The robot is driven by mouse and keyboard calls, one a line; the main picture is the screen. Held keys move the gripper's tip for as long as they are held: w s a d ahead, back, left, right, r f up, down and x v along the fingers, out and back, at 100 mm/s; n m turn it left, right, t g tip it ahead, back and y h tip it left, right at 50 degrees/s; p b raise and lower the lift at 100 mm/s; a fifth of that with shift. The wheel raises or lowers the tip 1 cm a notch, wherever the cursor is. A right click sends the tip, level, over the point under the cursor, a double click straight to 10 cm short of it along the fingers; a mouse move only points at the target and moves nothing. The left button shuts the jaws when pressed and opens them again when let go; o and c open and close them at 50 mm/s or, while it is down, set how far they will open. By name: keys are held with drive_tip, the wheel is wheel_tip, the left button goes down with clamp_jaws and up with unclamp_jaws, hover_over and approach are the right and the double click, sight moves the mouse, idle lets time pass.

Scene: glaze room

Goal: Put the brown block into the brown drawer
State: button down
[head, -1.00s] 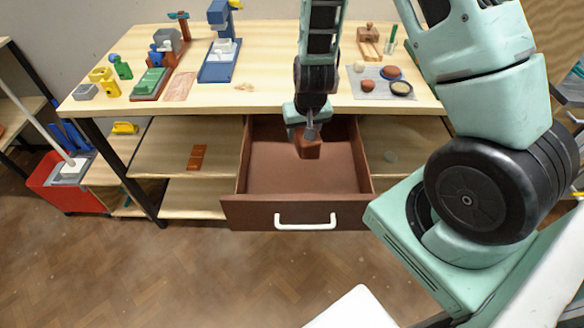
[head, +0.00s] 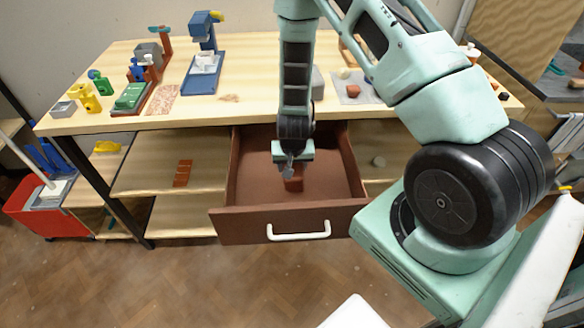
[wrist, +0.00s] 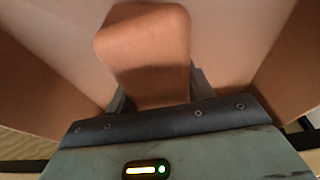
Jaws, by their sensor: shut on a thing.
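The brown drawer (head: 222,203) is pulled out from under the table and its inside is bare around my gripper. My gripper (head: 291,172) points down inside the drawer's opening and is shut on the brown block (head: 294,184). The block looks low, close to the drawer floor; I cannot tell whether it touches it. In the wrist view the brown block (wrist: 145,45) stands out between the fingers of my gripper (wrist: 155,100), with the drawer walls on both sides.
The wooden table (head: 258,112) above carries a blue machine (head: 204,60), a green block-like tool (head: 131,97) and several small things. A red-brown piece (head: 182,173) lies on the shelf left of the drawer. A red bin (head: 42,212) stands at the left. The floor in front is clear.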

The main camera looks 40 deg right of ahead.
drive_tip(key=shift+f, duration=0.6)
drive_tip(key=shift+f, duration=0.2)
drive_tip(key=c, duration=0.6)
unclamp_jaws()
